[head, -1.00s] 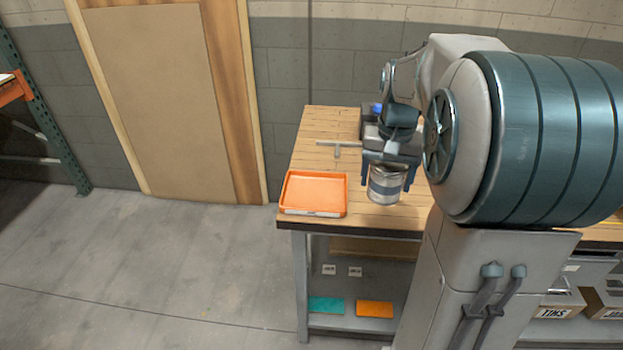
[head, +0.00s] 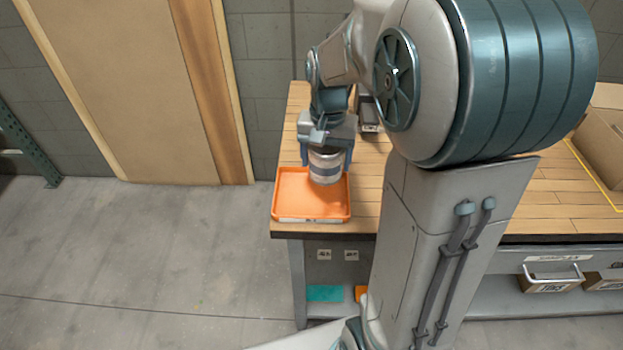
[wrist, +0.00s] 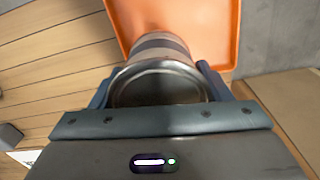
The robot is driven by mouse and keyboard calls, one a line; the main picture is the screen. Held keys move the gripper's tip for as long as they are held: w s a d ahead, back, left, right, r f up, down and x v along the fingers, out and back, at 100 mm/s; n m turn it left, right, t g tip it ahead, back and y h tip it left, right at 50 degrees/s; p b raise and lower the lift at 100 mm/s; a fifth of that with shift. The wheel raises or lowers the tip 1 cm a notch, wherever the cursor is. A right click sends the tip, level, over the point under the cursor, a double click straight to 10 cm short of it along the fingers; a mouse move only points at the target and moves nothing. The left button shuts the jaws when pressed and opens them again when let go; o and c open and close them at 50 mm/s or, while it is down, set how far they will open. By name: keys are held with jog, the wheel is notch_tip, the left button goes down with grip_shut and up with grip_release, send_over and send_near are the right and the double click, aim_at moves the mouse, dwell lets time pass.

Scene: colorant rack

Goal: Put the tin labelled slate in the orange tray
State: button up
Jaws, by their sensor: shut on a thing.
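A metal tin (head: 326,165) with a grey and pale band is held in my gripper (head: 327,160). In the wrist view the tin (wrist: 158,48) sits between the two fingers of my gripper (wrist: 156,88), its metal rim toward the camera. No label can be read on it. The orange tray (head: 311,220) lies at the table's front left corner. In the head view the tin overlaps the tray's right back part; I cannot tell its height above it. The tray (wrist: 222,40) shows beyond the tin in the wrist view.
The wooden table (head: 370,195) is clear right of the tray. A grey object (head: 369,115) stands behind, partly hidden by my arm. A cardboard box (head: 602,140) is at the far right. The table's front and left edges are close to the tray.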

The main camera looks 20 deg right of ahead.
aim_at(312, 149)
jog(key=a+f, duration=0.2)
jog(key=a, duration=0.1)
jog(key=shift+s, duration=0.1)
jog(key=shift+f, duration=1.9)
jog(key=shift+f, duration=0.15)
jog(key=o, duration=1.1)
notch_tip(312, 149, up, 12)
jog(key=shift+r+p, duration=0.1)
jog(key=shift+p, duration=0.3)
jog(key=s+f+n+t, duration=0.1)
jog(key=s, duration=0.3)
jog(key=s+n+t, duration=0.1)
jog(key=s+n, duration=0.1)
jog(key=s, duration=0.3)
jog(key=s+f+n, duration=0.1)
jog(key=s+n, duration=0.1)
jog(key=s, duration=0.3)
jog(key=shift+a+f+t, duration=0.15)
jog(key=shift+f+t, duration=0.2)
jog(key=shift+t, duration=0.05)
